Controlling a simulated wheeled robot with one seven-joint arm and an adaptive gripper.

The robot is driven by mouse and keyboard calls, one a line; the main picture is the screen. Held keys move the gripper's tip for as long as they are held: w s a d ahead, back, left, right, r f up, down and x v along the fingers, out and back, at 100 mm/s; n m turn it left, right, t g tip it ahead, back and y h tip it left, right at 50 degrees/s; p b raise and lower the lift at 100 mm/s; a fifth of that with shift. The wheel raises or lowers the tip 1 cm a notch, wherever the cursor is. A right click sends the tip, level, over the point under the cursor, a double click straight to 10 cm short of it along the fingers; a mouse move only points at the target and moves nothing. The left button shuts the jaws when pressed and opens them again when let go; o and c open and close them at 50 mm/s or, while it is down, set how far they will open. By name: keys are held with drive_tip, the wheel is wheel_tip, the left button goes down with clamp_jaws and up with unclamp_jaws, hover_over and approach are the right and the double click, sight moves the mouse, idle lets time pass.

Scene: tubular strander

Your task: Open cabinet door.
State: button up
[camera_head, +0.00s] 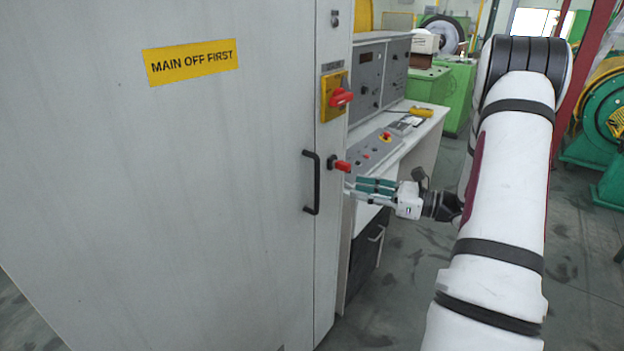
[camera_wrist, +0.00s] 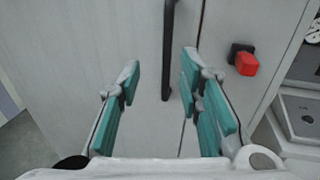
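The cabinet door (camera_head: 180,190) is a large light grey panel with a yellow "MAIN OFF FIRST" label (camera_head: 190,62). It looks closed. A black vertical bar handle (camera_head: 317,183) sits near its right edge. My gripper (camera_head: 352,186) is just right of the handle in the head view, below the red latch knob (camera_head: 342,166). In the wrist view, my gripper (camera_wrist: 160,78) is open, its teal-padded fingers apart. The handle (camera_wrist: 168,60) appears between the fingertips, ahead of them, and touches neither. The red knob (camera_wrist: 245,62) is right of the right finger.
A yellow panel with a red rotary switch (camera_head: 338,95) is on the cabinet frame above the knob. A control desk (camera_head: 385,150) stands close on the right. Green machines (camera_head: 455,90) are farther back. Grey floor (camera_head: 400,265) is open below the desk.

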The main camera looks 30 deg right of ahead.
drive_tip(key=shift+m, duration=0.3)
drive_tip(key=x, duration=0.4)
drive_tip(key=p+x, duration=0.1)
drive_tip(key=x, duration=0.3)
drive_tip(key=d+p+x, duration=0.1)
drive_tip(key=x, duration=0.4)
drive_tip(key=shift+w+f, duration=0.2)
drive_tip(key=shift+w, duration=0.15)
clamp_jaws()
